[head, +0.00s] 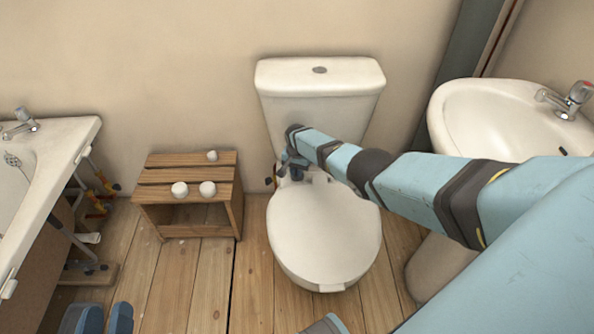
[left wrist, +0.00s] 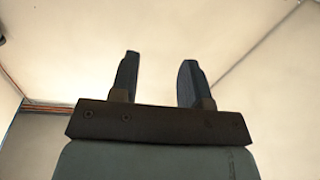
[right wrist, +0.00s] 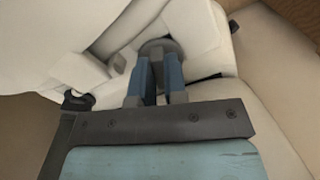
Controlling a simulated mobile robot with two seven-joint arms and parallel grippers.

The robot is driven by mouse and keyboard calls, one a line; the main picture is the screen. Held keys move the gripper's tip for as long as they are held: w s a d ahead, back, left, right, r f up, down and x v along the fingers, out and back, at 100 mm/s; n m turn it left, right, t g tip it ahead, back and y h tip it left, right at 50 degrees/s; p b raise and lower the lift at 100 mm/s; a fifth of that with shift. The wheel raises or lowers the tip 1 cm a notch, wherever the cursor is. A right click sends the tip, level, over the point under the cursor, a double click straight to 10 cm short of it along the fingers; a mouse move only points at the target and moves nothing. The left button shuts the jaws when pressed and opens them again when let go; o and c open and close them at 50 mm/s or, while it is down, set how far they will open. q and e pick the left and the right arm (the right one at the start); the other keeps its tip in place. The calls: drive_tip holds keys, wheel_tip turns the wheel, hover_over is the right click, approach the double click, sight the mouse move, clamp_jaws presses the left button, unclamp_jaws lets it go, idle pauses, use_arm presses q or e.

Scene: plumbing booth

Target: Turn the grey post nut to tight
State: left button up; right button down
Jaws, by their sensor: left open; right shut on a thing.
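The grey post nut (right wrist: 158,46) shows in the right wrist view as a round grey piece under the white toilet. My right gripper (right wrist: 159,68) is shut on it, with its blue fingertips up against the nut. In the head view my right gripper (head: 287,172) reaches down beside the hinge end of the toilet seat, and the nut cannot be made out there. My left gripper (head: 97,318) is open and empty at the bottom left of the head view. In the left wrist view its fingers (left wrist: 158,75) stand apart against a bare pale background.
The toilet (head: 325,240) has its lid down, with the cistern (head: 320,90) behind. A wooden stool (head: 186,190) with several white pieces stands to its left. A bathtub (head: 60,150) is at far left, a washbasin (head: 500,115) at right. A dark fitting (right wrist: 77,100) lies near my right gripper.

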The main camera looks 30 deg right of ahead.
idle(0.3)
use_arm(q)
drive_tip(key=shift+f, duration=0.15)
use_arm(e)
drive_tip(key=c, duration=1.1)
unclamp_jaws()
drive_tip(key=shift+c, duration=0.2)
drive_tip(key=shift+r, duration=0.1)
drive_tip(key=shift+r, duration=0.2)
drive_tip(key=shift+r+p, duration=0.4)
drive_tip(key=shift+p, duration=0.15)
wheel_tip(320, 180, up, 6)
drive_tip(key=p, duration=0.4)
drive_tip(key=shift+f, duration=0.1)
use_arm(q)
drive_tip(key=s+a+f+g+y+p, duration=0.3)
drive_tip(key=a+f+g, duration=0.1)
drive_tip(key=f, duration=0.3)
drive_tip(key=shift+a+f+g+y+p, duration=0.3)
use_arm(e)
wheel_tip(320, 180, up, 7)
drive_tip(key=shift+f, duration=0.15)
